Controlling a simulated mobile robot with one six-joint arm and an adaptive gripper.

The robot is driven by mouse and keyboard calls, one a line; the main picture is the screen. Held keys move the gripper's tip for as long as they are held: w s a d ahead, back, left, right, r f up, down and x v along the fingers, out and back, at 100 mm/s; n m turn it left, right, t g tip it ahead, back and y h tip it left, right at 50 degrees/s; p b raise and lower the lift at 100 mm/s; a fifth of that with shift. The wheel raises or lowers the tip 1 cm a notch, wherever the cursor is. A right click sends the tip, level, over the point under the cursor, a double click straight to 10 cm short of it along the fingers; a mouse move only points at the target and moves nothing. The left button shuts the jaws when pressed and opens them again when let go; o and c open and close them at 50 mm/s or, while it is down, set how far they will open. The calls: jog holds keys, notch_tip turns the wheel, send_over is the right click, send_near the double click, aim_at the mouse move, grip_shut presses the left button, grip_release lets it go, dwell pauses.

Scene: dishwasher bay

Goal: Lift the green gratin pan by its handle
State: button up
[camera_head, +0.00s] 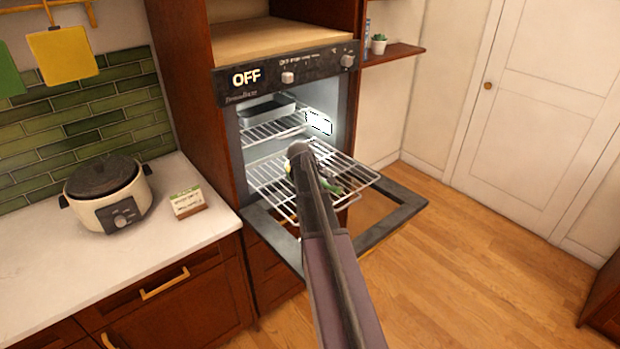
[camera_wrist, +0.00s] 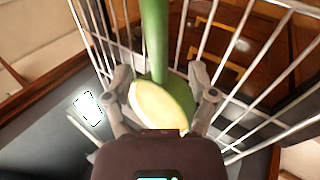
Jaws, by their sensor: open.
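The green gratin pan (camera_wrist: 155,40) shows in the wrist view as a long green part running up to the top edge, with a cream oval surface at its near end. Only part of it is in view. In the head view a small green piece of the pan (camera_head: 334,189) shows on the pulled-out oven rack, mostly hidden by my arm. My gripper (camera_wrist: 160,76) is open, with one finger on each side of the green part. I see gaps between the fingers and the pan. Whether the fingers are level with it is hard to tell.
The wire rack (camera_head: 355,172) sticks out over the lowered oven door (camera_head: 400,212). A grey tray (camera_head: 267,111) sits on the upper rack inside. The floor at right is clear.

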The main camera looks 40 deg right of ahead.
aim_at(325, 183)
jog(key=shift+b+x, duration=2.1)
jog(key=shift+x, duration=0.5)
jog(key=shift+d, duration=0.1)
jog(key=shift+r, duration=0.1)
grip_shut()
